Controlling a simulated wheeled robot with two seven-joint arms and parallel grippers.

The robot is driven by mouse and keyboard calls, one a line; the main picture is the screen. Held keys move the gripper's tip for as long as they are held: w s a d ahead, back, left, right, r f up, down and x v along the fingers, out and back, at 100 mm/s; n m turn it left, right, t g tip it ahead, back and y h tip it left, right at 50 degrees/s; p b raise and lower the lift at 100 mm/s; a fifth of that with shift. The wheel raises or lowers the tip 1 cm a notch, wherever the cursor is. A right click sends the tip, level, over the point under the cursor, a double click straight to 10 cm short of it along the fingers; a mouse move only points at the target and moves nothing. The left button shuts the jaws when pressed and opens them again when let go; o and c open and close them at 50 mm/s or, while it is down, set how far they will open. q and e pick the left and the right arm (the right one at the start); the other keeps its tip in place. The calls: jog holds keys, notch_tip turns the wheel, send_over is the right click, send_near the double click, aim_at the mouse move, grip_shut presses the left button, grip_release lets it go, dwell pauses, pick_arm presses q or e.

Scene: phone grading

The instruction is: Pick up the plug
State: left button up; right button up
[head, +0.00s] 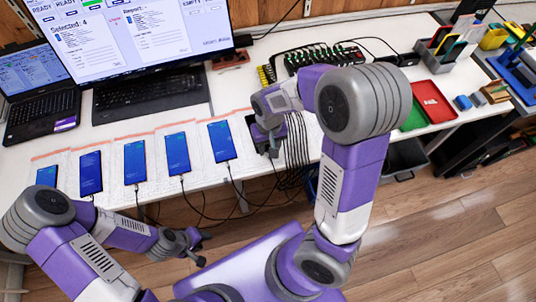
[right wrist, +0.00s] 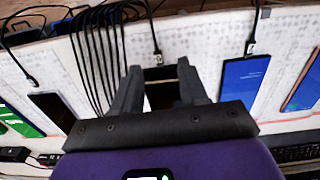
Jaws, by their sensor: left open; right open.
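In the right wrist view, a plug (right wrist: 158,59) on a black cable lies just beyond the tips of my right gripper (right wrist: 157,72), in line with the gap between the fingers. The fingers are open and point down at the bench, with a dark phone (right wrist: 160,92) showing between them. In the head view the right gripper (head: 268,142) is at the right end of the phone row and hides most of that phone and the plug. My left gripper (head: 190,246) is open and empty, in front of the bench and over the floor.
Several blue-screened phones (head: 177,153) lie in a row on pale mats, with cables hanging over the bench's front edge. A bundle of black cables (right wrist: 92,60) runs beside the right gripper. A monitor (head: 140,35), a laptop (head: 40,95) and a red tray (head: 430,102) stand farther off.

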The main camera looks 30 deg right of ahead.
jog(key=f, duration=0.1)
jog(key=f+b, duration=0.1)
jog(key=f, duration=0.1)
jog(key=f+b, duration=0.1)
jog(key=shift+s+d+f, duration=0.1)
jog(key=shift+d+f, duration=0.15)
jog(key=shift+f, duration=0.4)
jog(key=shift+f+b, duration=0.3)
grip_shut()
